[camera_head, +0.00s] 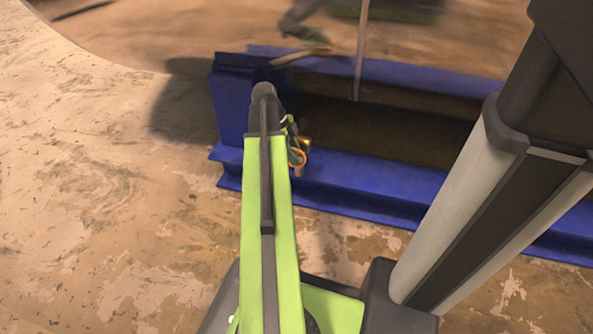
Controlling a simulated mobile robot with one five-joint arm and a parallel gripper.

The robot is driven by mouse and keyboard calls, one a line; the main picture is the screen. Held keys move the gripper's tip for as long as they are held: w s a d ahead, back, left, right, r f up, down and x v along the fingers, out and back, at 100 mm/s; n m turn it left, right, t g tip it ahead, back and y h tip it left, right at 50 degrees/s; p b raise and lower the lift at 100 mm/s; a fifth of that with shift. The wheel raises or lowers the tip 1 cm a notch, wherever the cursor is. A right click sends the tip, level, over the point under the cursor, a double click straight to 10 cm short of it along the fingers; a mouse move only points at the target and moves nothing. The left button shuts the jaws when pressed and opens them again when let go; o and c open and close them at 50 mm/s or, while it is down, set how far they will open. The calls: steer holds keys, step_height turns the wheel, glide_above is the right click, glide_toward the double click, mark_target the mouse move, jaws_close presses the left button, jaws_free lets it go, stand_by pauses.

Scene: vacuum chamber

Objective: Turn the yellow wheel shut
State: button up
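No yellow wheel can be clearly made out in the head view. A small orange ring (297,157) with a brass-coloured piece beside it shows just right of my arm's end, in front of the blue beam. I cannot tell whether it is the wheel. My green arm reaches forward from the bottom centre to a dark joint at the beam's left end. My gripper (291,130) seems to be around the small green and dark parts by the ring, mostly hidden by the arm. Its fingers are not clear, and I cannot tell whether it touches the ring.
A long blue beam frame (370,185) runs from the centre to the right, with a dark hollow inside. A curved brown metal wall (150,30) rises behind it. The worn, patchy floor (100,200) is clear at the left. My grey column blocks the right side.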

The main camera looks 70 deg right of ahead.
steer(key=shift+b+x, duration=0.45)
steer(key=shift+x, duration=0.65)
steer(key=shift+r, duration=0.1)
steer(key=shift+c, duration=0.2)
jaws_close()
steer(key=shift+a, duration=0.15)
steer(key=shift+t+p, duration=0.3)
